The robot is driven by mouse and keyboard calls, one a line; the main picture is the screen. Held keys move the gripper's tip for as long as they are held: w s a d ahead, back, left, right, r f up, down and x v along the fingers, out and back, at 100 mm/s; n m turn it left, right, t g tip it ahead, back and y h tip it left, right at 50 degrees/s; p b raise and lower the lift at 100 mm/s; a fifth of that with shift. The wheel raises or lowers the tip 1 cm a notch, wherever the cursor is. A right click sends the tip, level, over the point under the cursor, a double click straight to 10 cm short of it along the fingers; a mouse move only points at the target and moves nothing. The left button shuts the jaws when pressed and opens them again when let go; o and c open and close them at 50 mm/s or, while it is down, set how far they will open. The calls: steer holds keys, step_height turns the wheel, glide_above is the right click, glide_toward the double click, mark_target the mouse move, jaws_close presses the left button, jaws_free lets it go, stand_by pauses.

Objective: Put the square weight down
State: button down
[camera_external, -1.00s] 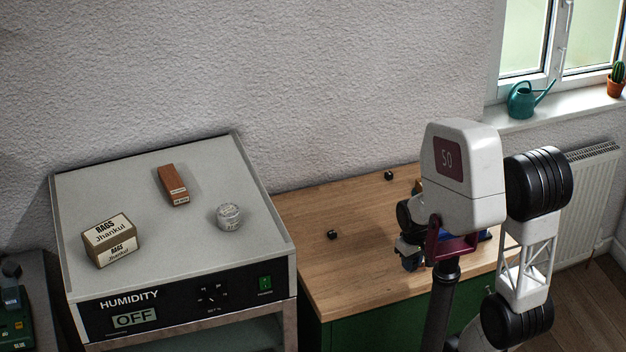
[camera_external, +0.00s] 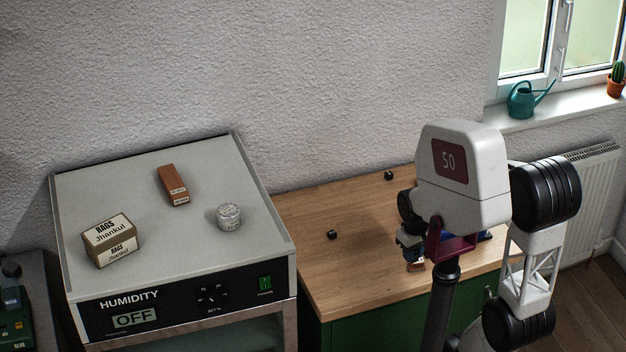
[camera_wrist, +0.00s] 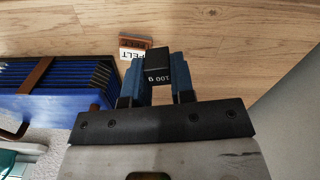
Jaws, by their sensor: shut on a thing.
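My gripper (camera_wrist: 157,84) is shut on a black square weight (camera_wrist: 158,63) marked "100 g", held between its blue-padded fingers in the wrist view. In the external view my gripper (camera_external: 409,244) hangs over the wooden bench top (camera_external: 350,265), partly behind my arm, and the held weight cannot be made out there. The weight's height above the wood is hard to tell. Two small black weights stand on the bench: one near the front left (camera_external: 332,234), one near the back (camera_external: 389,175).
A small felt box (camera_wrist: 135,46) lies just beyond the held weight, overlapping it in view. A strapped blue stack (camera_wrist: 50,85) is beside my gripper.

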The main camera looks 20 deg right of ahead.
step_height(320, 180, up, 30)
steer(key=w+a+r+n, duration=0.1)
steer(key=w+a+n, duration=0.2)
steer(key=w+a, duration=0.45)
steer(key=w+a+r+n, duration=0.1)
steer(key=w+a+n, duration=0.25)
steer(key=a, duration=0.75)
steer(key=w+a+r+n, duration=0.1)
steer(key=w+a+n, duration=0.2)
steer(key=w+a, duration=0.5)
steer(key=a+f+n, duration=0.2)
steer(key=a, duration=0.8)
steer(key=a+f+n, duration=0.2)
steer(key=a, duration=0.8)
steer(key=s+a+f+n, duration=0.1)
steer(key=a+f+n, duration=0.1)
steer(key=a, duration=0.8)
steer(key=shift+a+f, duration=0.15)
steer(key=shift+f, duration=0.95)
steer(key=shift+w, duration=0.1)
steer(key=shift+w+a+f, duration=0.25)
steer(key=shift+w+a, duration=1.6)
steer(key=shift+a, duration=0.05)
steer(key=shift+w+a+f, duration=0.25)
steer(key=shift+w+a, duration=1.65)
steer(key=shift+w+a+f, duration=0.25)
steer(key=shift+w+a, duration=1.6)
steer(key=shift+a, duration=0.05)
